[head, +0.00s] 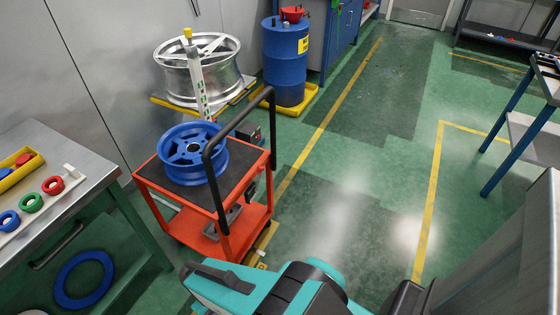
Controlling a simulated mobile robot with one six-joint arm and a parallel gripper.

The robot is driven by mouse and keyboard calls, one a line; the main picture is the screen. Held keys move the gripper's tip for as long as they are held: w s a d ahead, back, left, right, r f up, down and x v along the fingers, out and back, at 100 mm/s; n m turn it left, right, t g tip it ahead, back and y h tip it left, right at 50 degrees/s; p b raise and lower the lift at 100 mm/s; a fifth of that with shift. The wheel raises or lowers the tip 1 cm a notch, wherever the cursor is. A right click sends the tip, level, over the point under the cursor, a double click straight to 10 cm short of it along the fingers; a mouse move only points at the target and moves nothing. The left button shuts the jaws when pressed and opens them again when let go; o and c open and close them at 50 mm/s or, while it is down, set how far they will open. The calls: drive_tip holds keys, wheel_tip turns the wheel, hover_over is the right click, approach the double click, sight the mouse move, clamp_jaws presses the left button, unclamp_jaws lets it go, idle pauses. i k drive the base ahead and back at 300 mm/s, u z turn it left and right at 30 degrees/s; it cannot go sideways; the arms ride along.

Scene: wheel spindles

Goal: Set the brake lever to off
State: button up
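An orange-red cart (237,245) with a dark top stands left of centre, with a black push handle (222,140) at its right end. A blue wheel rim (193,150) lies on its top. I cannot clearly make out the brake lever or its setting. Small dark fittings (251,188) show on the cart's right side, too small to identify. Teal and dark parts of my arm cross the bottom edge, nearer to me than the cart. No gripper fingers can be made out.
A metal bench (75,150) with coloured rings stands at left. Behind the cart are a silver wheel (222,75), an upright marked post (197,80) with a yellow top, and a blue drum (284,70). Green floor (350,215) right of the cart is clear. A blue-legged table (508,130) stands at right.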

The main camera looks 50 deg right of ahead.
sight(261, 168)
drive_tip(key=u, duration=0.55)
drive_tip(key=k, duration=0.15)
drive_tip(key=z, duration=2.15)
drive_tip(key=k, duration=0.9)
drive_tip(key=u, duration=0.2)
drive_tip(key=i, duration=0.8)
